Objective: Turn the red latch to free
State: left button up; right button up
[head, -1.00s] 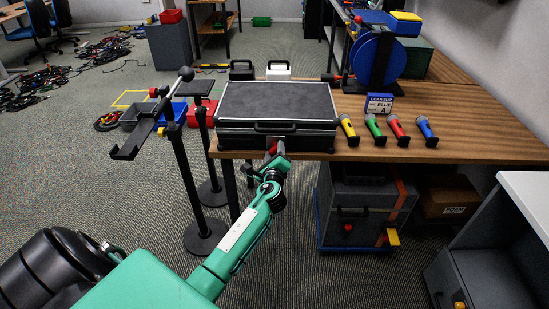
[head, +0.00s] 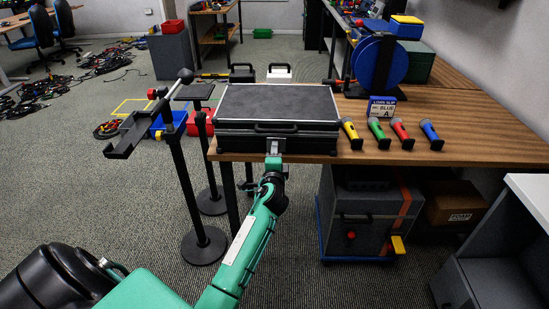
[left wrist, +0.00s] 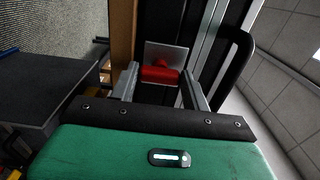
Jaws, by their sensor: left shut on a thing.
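A black flat case (head: 277,105) with a grey top lies shut on the wooden table, its handle facing me. The red latch (left wrist: 160,75) sits on a pale metal plate (left wrist: 166,54) on the case's front. In the left wrist view the latch's bar lies crosswise in the picture, between the fingers. My left gripper (head: 273,157) is at the case's front edge, just below the handle; in the left wrist view (left wrist: 161,84) it is shut on the red latch. In the head view the gripper hides the latch. My right gripper is not in view.
A post with a black bracket (head: 190,190) stands left of the table. A grey cabinet (head: 365,225) is under it.

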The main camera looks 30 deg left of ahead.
pick_arm(q)
jog(key=shift+f, duration=0.1)
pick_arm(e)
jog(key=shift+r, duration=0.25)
pick_arm(q)
jog(key=o, duration=1)
jog(key=shift+s, duration=0.1)
jog(key=v, duration=1.3)
jog(key=shift+s+b, duration=0.3)
jog(key=shift+b, duration=0.05)
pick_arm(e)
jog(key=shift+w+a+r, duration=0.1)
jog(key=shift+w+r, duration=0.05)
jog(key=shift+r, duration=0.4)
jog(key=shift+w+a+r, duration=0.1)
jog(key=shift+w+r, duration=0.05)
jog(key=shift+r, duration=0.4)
